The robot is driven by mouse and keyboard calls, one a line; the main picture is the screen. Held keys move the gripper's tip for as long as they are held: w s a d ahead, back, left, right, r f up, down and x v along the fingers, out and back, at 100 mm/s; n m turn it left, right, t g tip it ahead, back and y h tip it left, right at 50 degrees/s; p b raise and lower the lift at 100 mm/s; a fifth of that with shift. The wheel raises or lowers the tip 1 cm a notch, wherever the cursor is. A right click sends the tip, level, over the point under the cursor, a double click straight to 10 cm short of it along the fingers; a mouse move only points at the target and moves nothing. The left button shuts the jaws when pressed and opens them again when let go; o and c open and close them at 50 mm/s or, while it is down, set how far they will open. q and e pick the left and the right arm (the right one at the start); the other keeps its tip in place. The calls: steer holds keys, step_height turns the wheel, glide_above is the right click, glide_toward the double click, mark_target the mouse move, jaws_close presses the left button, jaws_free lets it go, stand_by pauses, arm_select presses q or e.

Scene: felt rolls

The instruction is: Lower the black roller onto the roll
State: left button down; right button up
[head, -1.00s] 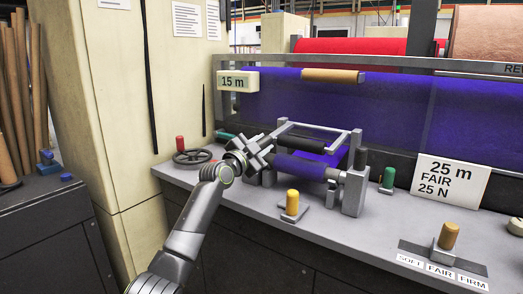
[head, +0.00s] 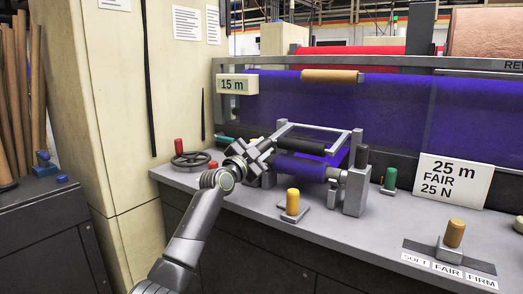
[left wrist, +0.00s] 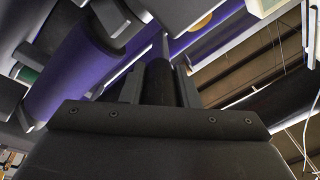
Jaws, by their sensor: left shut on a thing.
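The black roller (head: 303,145) lies across a grey frame on the bench, just above the purple felt roll (head: 300,167). I cannot tell whether the roller touches the roll. My left gripper (head: 262,152) is at the left end of the roller and shut on it. In the left wrist view, the roller (left wrist: 160,80) runs away between my fingers, and the purple roll (left wrist: 72,68) lies beside it to the left. The gripper hides the roller's near end. My right gripper is not in view.
A yellow knob (head: 292,203) stands in front of the frame. A handwheel (head: 192,159) with a red knob is at the left and a green knob (head: 390,179) at the right. A sign (head: 453,183) reads 25 m, FAIR, 25 N.

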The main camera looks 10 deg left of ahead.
arm_select(q)
steer(key=shift+r, duration=0.1)
steer(key=c, duration=1.1)
jaws_free()
steer(key=shift+w, duration=0.1)
steer(key=p+v, duration=0.1)
steer(key=v, duration=1.6)
steer(key=shift+s, duration=0.3)
